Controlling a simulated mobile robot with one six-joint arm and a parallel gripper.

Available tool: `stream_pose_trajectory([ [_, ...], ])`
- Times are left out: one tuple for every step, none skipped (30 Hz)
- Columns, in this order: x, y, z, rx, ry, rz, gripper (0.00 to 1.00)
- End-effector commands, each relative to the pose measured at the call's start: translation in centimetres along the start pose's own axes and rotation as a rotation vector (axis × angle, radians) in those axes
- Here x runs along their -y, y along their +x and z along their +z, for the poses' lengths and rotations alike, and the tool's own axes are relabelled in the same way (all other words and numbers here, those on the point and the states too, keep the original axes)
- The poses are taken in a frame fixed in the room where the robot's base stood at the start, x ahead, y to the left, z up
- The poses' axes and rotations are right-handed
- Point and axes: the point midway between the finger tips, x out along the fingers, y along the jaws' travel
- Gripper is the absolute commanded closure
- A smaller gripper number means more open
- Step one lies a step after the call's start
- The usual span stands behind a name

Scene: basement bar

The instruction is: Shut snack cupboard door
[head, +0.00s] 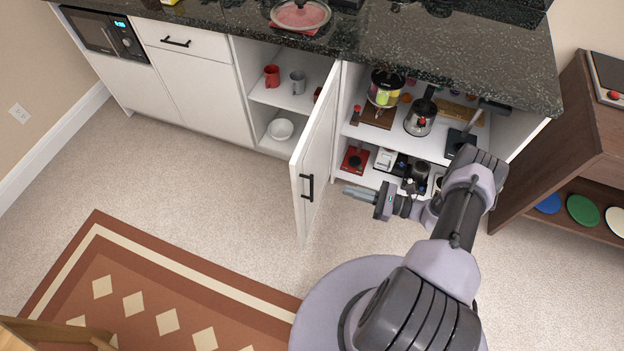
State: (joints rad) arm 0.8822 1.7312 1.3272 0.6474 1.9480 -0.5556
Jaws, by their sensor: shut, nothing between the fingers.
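The white cupboard door (317,157) stands open, swung out toward me from the counter front. Its black handle (307,187) is on its left face near the free edge. Left of the door is an open compartment with a red mug (271,76), a grey mug (297,82) and a white bowl (281,129). My gripper (347,191) is shut and empty. It is to the right of the door, pointing left at its right face, with a gap between them. No view shows a label saying which cupboard is for snacks.
An open compartment right of the door holds a kettle (420,118), a blender (384,88) and other appliances. A dark wooden shelf (580,140) stands at the right. Carpet left of the door is clear up to the patterned rug (150,290).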

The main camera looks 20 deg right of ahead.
Motion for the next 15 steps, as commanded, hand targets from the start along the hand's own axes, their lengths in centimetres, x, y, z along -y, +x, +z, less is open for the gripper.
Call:
stream_pose_trajectory([
  [-0.2,1.1,-0.1,-0.001,0.002,0.006,1.0],
  [-0.1,1.7,-0.1,0.0,0.002,0.006,1.0],
  [-0.1,2.6,-0.1,0.0,0.001,0.007,1.0],
  [-0.2,3.3,-0.1,-0.001,0.001,0.008,1.0],
  [-0.2,4.0,-0.1,-0.001,0.001,0.007,1.0],
  [-0.2,4.9,-0.1,-0.001,0.0,0.008,1.0],
  [-0.2,5.5,-0.1,-0.001,0.001,0.008,1.0],
  [-0.2,6.2,-0.1,-0.002,0.002,0.008,1.0],
  [-0.2,7.1,-0.2,-0.002,0.001,0.009,1.0],
  [-0.2,7.7,-0.2,-0.002,0.001,0.009,1.0],
  [-0.2,8.3,-0.2,-0.002,0.001,0.009,1.0],
  [-0.2,9.1,-0.2,-0.002,0.001,0.009,1.0],
  [-0.2,9.6,-0.2,-0.002,0.0,0.008,1.0],
  [-0.2,10.1,-0.2,-0.002,0.0,0.008,1.0],
  [-0.2,10.7,-0.2,-0.002,0.0,0.008,1.0],
])
